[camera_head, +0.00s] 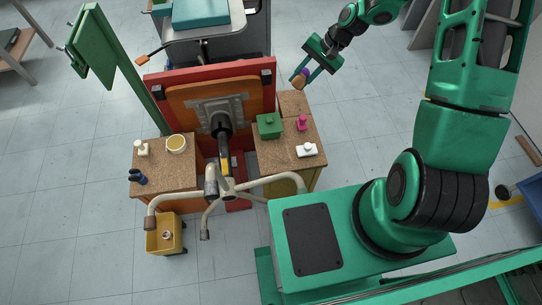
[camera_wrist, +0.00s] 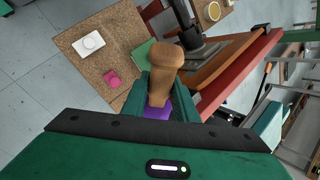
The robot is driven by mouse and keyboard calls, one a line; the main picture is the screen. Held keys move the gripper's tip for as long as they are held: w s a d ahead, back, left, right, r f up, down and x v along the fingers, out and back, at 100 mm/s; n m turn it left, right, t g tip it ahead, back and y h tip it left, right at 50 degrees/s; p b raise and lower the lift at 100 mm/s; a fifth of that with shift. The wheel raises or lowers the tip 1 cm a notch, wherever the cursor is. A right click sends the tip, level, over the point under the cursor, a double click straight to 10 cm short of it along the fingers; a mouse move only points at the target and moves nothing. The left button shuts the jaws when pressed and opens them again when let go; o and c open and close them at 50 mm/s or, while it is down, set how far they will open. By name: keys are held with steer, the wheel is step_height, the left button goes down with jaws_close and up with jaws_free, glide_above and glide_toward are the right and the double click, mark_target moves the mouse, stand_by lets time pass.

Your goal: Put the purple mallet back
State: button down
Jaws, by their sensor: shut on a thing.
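My gripper (camera_head: 304,78) is in the upper right of the head view, in the air beyond the far end of the right cork-topped table (camera_head: 272,157). It is shut on the purple mallet (camera_head: 298,83). In the wrist view the mallet's tan wooden part (camera_wrist: 165,62) sticks out past the jaws (camera_wrist: 160,98), and its purple part shows between them. The rest of the purple part is hidden by the jaws and the gripper body. The table also shows in the wrist view (camera_wrist: 88,72).
The right table holds a green box (camera_head: 269,126), a pink item (camera_head: 302,123) and a white item (camera_head: 307,150). Its far strip (camera_head: 292,102) looks bare. Another table (camera_head: 160,180) holds small items.

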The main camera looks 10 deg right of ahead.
steer(key=s+a+f+m+y, duration=0.4)
steer(key=s+a+f+m, duration=0.15)
steer(key=s+a, duration=0.4)
steer(key=s+a+f+m+y, duration=0.5)
steer(key=s+a+f, duration=0.2)
steer(key=s+a, duration=0.25)
steer(key=shift+g, duration=0.4)
steer(key=shift+w+d+f, duration=1.3)
steer(key=shift+d+f, duration=0.1)
steer(key=shift+f, duration=0.4)
steer(key=shift+w+d+f, duration=1.3)
steer(key=shift+d+f, duration=0.1)
steer(key=shift+f, duration=0.4)
steer(key=shift+w+d+f, duration=1.3)
steer(key=shift+d+f, duration=0.1)
steer(key=shift+f, duration=0.4)
steer(key=c, duration=1.4)
jaws_free()
